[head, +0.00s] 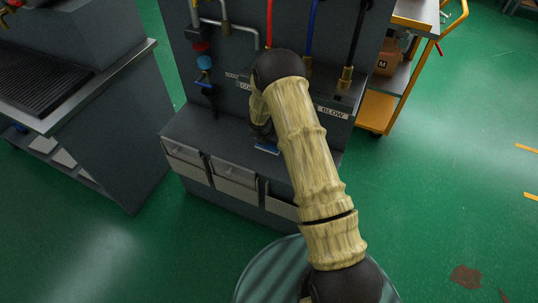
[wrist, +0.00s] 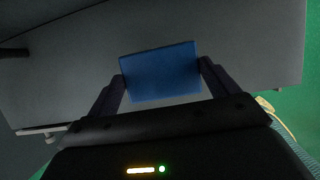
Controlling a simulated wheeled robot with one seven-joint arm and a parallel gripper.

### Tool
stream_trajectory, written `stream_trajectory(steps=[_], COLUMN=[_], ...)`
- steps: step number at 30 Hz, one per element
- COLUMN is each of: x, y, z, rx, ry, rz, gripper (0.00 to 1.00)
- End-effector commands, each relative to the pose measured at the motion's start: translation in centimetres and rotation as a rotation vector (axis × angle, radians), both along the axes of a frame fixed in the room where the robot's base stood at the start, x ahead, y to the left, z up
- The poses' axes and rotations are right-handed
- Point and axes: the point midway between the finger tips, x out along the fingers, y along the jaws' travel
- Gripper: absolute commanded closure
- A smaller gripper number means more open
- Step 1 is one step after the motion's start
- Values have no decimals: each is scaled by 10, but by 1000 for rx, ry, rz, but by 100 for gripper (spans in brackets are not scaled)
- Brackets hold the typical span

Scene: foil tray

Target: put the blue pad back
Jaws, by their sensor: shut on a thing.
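The blue pad (wrist: 160,72) is a flat blue block between the two dark fingers of my gripper (wrist: 163,80) in the wrist view. My gripper is shut on it, one finger at each side edge. In the head view a blue edge of the pad (head: 267,149) shows just above the top of the grey cabinet (head: 215,138). My arm hides most of my gripper there. I cannot tell whether the pad touches the surface below it.
The grey cabinet has open-fronted bins (head: 235,180) along its front and hoses and valves on its back panel. A label reading BLOW (head: 333,113) is right of my arm. A grey bench (head: 90,110) stands left, a yellow cart (head: 385,105) right. Green floor (head: 460,150) is open at right.

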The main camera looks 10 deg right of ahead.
Motion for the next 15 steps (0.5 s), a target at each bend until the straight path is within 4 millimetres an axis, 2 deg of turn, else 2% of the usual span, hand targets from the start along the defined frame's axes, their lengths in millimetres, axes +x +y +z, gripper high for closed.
stream_trajectory(steps=[1,6,15], x=[-1,0,1], y=[1,0,0], z=[-14,-39,-42], rx=[-2,0,0], ry=[4,0,-1], rz=[3,1,0], gripper=[38,38,38])
